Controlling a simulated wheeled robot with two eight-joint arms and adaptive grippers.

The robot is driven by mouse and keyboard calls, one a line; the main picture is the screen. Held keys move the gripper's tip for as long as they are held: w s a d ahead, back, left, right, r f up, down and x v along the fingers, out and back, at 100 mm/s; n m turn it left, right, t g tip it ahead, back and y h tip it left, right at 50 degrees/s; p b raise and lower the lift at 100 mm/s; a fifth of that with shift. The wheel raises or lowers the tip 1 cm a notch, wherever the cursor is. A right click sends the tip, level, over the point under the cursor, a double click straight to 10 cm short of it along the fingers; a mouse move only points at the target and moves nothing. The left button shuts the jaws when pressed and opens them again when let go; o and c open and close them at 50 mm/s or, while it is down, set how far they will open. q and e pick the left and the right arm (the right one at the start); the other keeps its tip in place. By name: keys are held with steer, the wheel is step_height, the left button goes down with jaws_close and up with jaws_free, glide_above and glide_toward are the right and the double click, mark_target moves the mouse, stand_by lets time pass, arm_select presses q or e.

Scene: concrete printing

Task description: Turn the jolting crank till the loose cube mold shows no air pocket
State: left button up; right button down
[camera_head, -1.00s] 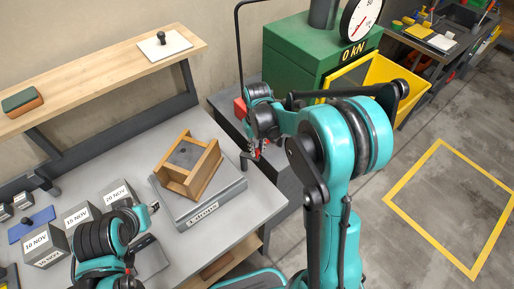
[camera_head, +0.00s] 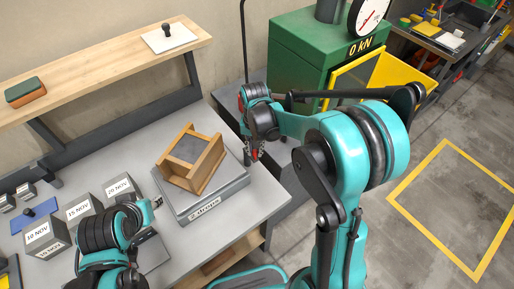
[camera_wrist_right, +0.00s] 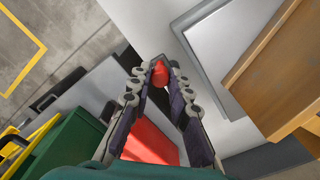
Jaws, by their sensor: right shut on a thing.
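The wooden cube mold (camera_head: 207,168) holds grey concrete (camera_head: 190,148) and sits on the grey jolting table (camera_head: 218,193). I can make out no clear pocket in the concrete at this size. The table's front label seems to read "2 drops". My right gripper (camera_head: 254,152) is at the table's right side. In the right wrist view my right gripper (camera_wrist_right: 160,82) is shut on the red crank knob (camera_wrist_right: 160,73); the rest of the crank is mostly hidden. My left gripper (camera_head: 156,203) is left of the jolting table; its fingers are too small to read.
Several labelled grey cubes (camera_head: 83,208) stand at the left of the bench. A wooden shelf (camera_head: 110,62) runs behind, with a float (camera_head: 168,37) and a sponge-like block (camera_head: 25,92). A green testing machine (camera_head: 300,50) stands behind my right arm. Yellow-marked floor (camera_head: 450,205) is clear.

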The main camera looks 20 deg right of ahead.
steer(key=shift+s+a+m, duration=0.1)
steer(key=shift+a+m, duration=0.1)
steer(key=shift+m, duration=0.2)
steer(key=c, duration=1.4)
jaws_free()
step_height(320, 180, up, 12)
steer(key=shift+f, duration=0.1)
